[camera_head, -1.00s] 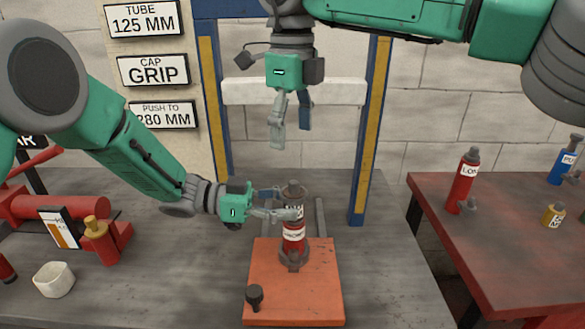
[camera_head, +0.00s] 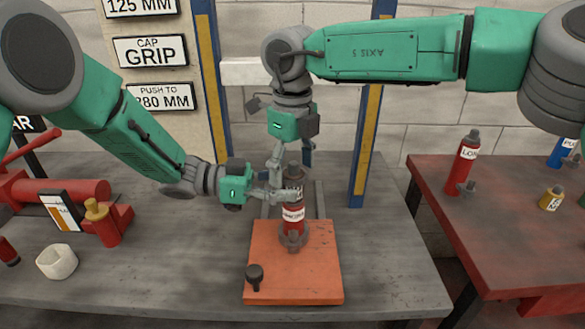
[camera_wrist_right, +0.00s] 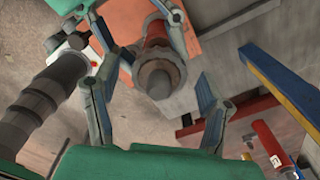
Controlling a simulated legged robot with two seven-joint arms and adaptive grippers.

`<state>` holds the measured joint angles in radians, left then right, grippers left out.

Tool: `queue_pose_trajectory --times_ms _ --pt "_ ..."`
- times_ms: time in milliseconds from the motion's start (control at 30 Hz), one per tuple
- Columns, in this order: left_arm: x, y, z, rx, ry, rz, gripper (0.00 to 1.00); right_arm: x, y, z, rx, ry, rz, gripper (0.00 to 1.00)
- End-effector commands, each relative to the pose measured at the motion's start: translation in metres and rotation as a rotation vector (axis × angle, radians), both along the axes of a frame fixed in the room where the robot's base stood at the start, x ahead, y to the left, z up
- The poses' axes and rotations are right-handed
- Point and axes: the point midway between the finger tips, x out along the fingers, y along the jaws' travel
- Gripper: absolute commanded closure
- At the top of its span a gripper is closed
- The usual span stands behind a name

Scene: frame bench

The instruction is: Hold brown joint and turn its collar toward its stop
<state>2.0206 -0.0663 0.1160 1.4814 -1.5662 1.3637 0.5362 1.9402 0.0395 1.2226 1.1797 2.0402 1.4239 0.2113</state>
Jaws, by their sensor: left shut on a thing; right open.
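The joint (camera_head: 292,216) stands upright in a grey base ring on an orange plate (camera_head: 320,270). It has a red body with a white label and a brownish upper end. My left gripper (camera_head: 290,194) is shut on the joint's upper body from the left. My right gripper (camera_head: 293,163) points down from above, open, with its fingers apart near the joint's top. The right wrist view looks down on the joint's round end (camera_wrist_right: 158,78) between my right fingers. Whether these fingers touch the collar cannot be told. The stop cannot be made out.
A dark knob (camera_head: 254,274) stands on the plate's front left corner. A white cup (camera_head: 57,262) and a red fixture (camera_head: 60,195) are at left. Blue-yellow posts (camera_head: 365,130) rise behind. A separate table (camera_head: 510,220) at right holds a red bottle (camera_head: 462,162).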

Motion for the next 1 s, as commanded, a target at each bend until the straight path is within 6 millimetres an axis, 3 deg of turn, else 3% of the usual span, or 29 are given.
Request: queue_pose_trajectory --times_ms 300,333,467,1000 --pt "0.0 0.0 -0.0001 0.001 0.0 0.0 0.81 0.0001 -0.0001 -0.0031 0.001 -0.001 -0.001 0.34" --pt "0.0 0.0 -0.0001 0.001 0.0 0.0 0.81 0.0001 -0.0001 -0.0031 0.001 -0.001 -0.001 0.41" --pt "0.0 0.0 -0.0001 0.0 0.0 0.0 0.81 0.0002 -0.0002 -0.0029 0.001 -0.001 -0.001 0.84" --pt "-0.0002 0.0001 -0.0001 0.001 0.0 0.0 0.81 0.0001 -0.0003 -0.0025 0.0 -0.001 0.091 0.84"
